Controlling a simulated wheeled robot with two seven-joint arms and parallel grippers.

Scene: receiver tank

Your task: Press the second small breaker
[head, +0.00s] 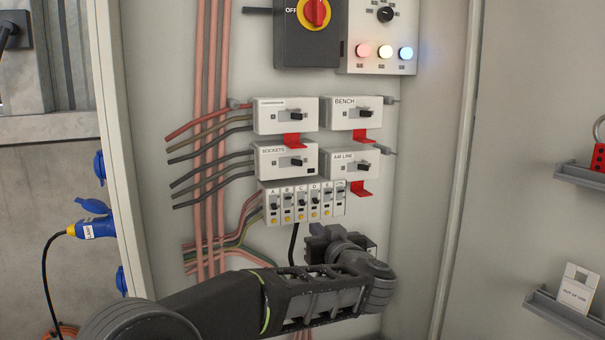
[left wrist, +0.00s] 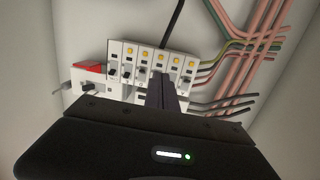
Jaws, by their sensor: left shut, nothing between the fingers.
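A row of small breakers (head: 302,190) sits low on the panel, marked with letters from A at the left. The second one, B (head: 287,208), has a dark toggle and a yellow button beneath. The row shows upside down in the left wrist view, with B second from the right (left wrist: 175,64). My left gripper (head: 318,235) is just below the row. In the left wrist view its shut, empty fingers (left wrist: 161,80) overlap the row near the third breaker from the right. I cannot tell whether they touch it. My right gripper is not in view.
A rotary switch (head: 314,12) and lamps (head: 384,52) are higher. Pink cables (head: 212,130) run at the left.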

